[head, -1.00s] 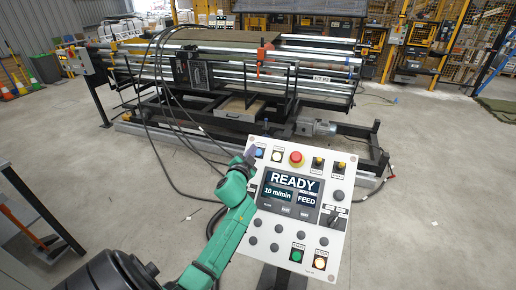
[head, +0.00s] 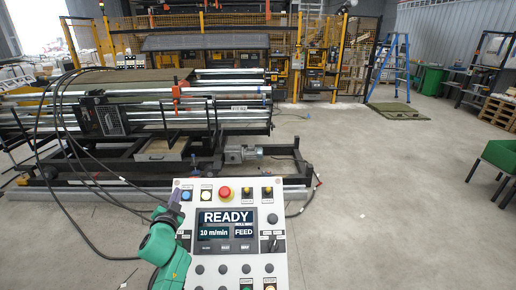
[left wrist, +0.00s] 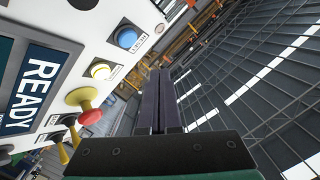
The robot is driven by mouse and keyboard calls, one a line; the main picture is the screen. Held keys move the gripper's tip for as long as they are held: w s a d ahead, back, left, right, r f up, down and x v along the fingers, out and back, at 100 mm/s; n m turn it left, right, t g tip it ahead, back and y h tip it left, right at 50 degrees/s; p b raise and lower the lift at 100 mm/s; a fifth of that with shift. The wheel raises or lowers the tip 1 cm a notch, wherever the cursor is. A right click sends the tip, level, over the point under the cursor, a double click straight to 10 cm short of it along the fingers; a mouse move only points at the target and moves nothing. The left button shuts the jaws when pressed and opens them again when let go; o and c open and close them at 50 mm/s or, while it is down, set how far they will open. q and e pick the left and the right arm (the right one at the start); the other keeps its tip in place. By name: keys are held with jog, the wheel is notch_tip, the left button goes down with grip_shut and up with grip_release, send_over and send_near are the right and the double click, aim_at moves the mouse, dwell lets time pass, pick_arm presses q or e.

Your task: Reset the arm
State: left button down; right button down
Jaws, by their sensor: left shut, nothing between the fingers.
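My left gripper (head: 175,197) is at the upper left corner of the white control panel (head: 281,207), close to the blue button (head: 187,196). In the left wrist view its two dark fingers (left wrist: 158,100) lie side by side, shut with nothing between them. That view also shows the blue button (left wrist: 127,38), a lit white button (left wrist: 101,71) and the red emergency stop (left wrist: 86,104) to the left of the fingers. The panel screen (head: 227,224) reads READY, 10 m/min and FEED. I cannot tell whether the fingertips touch the panel. My right gripper is not in view.
A long roller machine (head: 120,115) with hanging black cables stands behind the panel. Yellow fencing (head: 335,60) closes the back. A blue ladder (head: 390,65) and a green mat (head: 397,110) are at the back right. The concrete floor (head: 390,190) right of the panel is clear.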

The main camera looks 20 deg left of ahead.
pick_arm(q)
jog(key=s+d+f+n+g+h, duration=0.1)
jog(key=s+d+f+g+h, duration=0.1)
jog(key=s+d+f+g, duration=0.45)
jog(key=s+d+f+g+h, duration=0.25)
jog(key=s+d, duration=0.45)
jog(key=s, duration=0.4)
jog(key=s+d+f+n+g+h, duration=0.1)
jog(key=s+d+f+g+h, duration=0.2)
jog(key=s+d+f, duration=0.35)
jog(key=s+f+g+b, duration=0.1)
jog(key=s+f+b, duration=0.15)
jog(key=f, duration=1.95)
jog(key=s+a+f+g+b, duration=0.1)
jog(key=s+a+f, duration=0.1)
jog(key=s+f, duration=1.5)
jog(key=shift+s+a+f+m+g+y+b, duration=0.2)
jog(key=shift+s+f+m+g+y+b, duration=0.1)
jog(key=shift+s+f+m+g+y, duration=0.15)
